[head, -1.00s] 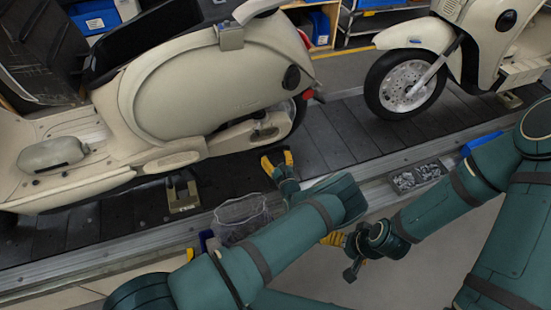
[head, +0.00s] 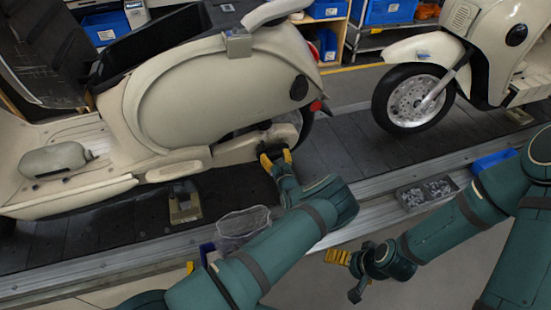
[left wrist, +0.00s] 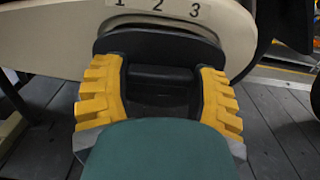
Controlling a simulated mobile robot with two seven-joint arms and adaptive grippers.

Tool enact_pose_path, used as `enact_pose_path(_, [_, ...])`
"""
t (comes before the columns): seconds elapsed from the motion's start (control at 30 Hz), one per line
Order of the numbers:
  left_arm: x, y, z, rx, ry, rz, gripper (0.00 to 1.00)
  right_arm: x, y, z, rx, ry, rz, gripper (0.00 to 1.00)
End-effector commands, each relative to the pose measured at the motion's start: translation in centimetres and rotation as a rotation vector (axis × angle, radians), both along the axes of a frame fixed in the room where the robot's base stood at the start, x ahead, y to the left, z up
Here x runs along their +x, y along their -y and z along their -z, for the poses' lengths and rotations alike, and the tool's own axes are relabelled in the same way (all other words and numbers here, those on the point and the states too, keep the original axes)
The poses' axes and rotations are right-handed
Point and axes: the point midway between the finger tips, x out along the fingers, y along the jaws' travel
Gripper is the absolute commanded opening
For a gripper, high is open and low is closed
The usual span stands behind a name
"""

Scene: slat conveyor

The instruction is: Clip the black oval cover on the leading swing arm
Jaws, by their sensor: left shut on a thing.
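The left scooter's cream swing arm (head: 287,132) is low at its rear wheel. In the left wrist view the swing arm (left wrist: 235,35) bears a label with 1, 2 and 3. My left gripper (head: 275,157) is right in front of it, its yellow fingers pointing at it. In the left wrist view this gripper (left wrist: 160,90) is shut on the black cover (left wrist: 160,45), which is up against or just short of the swing arm below the label; contact is unclear. My right gripper (head: 338,257) hangs low over the floor, its fingers too small to judge.
A clear bin (head: 243,222) and a grey tray of small parts (head: 428,193) sit along the conveyor's near edge, with a blue bin (head: 493,160) beside the tray. A second scooter's front wheel (head: 412,102) stands to the right. Bare dark slats (head: 345,150) lie between.

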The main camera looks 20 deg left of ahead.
Motion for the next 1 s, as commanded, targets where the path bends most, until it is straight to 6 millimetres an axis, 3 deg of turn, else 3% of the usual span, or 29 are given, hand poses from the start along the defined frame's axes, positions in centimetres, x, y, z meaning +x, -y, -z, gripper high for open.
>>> enact_pose_path(1.0, [1.4, -1.0, 0.1, 0.001, 0.001, -0.001, 0.22, 0.0, 0.0, 1.0, 0.000, 0.000, 0.000, 0.96])
